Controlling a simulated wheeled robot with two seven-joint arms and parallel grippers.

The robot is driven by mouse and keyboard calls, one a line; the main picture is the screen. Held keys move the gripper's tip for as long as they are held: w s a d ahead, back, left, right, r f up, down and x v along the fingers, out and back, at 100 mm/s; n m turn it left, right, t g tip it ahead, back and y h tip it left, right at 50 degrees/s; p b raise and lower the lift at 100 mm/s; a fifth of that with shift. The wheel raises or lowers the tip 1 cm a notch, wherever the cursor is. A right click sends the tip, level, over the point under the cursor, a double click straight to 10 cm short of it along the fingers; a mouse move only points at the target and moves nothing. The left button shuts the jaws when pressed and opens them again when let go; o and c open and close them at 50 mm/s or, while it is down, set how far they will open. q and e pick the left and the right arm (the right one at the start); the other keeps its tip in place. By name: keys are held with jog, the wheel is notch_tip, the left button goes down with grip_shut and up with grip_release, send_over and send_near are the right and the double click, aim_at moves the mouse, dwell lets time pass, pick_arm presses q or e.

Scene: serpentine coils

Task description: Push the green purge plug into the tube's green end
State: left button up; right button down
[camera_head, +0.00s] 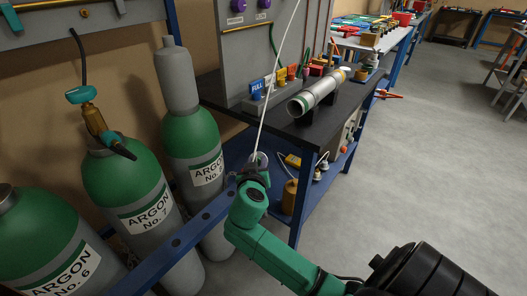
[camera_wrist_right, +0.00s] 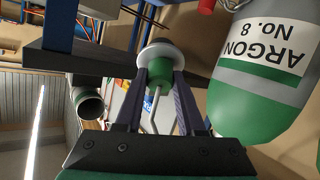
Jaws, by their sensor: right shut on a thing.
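The green purge plug (camera_wrist_right: 157,72) has a pale flange and a green body in the right wrist view. My right gripper (camera_wrist_right: 162,84) is shut on it, one finger on each side. In the head view my right gripper (camera_head: 254,175) is in front of the bench edge, below and left of the tube, and the plug's pale disc (camera_head: 260,158) shows just above it. The metal tube (camera_head: 322,90) lies on the bench with its green-ringed end facing lower left. The tube's open end (camera_wrist_right: 90,104) also shows in the right wrist view, apart from the plug. My left gripper is not in view.
A thin pale hose (camera_head: 276,75) runs up from near the plug. Green argon cylinders (camera_head: 192,135) stand at left behind a blue rail (camera_head: 190,235). The dark bench top (camera_head: 272,120) carries the tube. The grey floor (camera_head: 420,150) at right is clear.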

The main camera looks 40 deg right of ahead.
jog(key=d+r+m+h+b, duration=0.1)
jog(key=h+b, duration=0.1)
jog(key=d+r+m+h+b, duration=0.1)
jog(key=r+h+b, duration=0.1)
jog(key=d+r+m+h+b, duration=0.1)
jog(key=h, duration=0.2)
jog(key=shift+w+d+r+b, duration=0.35)
jog(key=shift+w+b, duration=0.05)
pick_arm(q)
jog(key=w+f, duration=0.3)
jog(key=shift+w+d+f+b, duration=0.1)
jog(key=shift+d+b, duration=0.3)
pick_arm(e)
jog(key=d+r+m+g+h, duration=0.1)
jog(key=d+r+g+h, duration=0.1)
jog(key=d+r+h, duration=0.2)
notch_tip(320, 180, up, 3)
jog(key=shift+s+d+f+m+g, duration=0.15)
jog(key=shift+s+d+m+g, duration=0.15)
jog(key=shift+d+m, duration=0.1)
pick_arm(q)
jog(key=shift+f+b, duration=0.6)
pick_arm(e)
jog(key=shift+a, duration=0.15)
jog(key=shift+s, duration=0.1)
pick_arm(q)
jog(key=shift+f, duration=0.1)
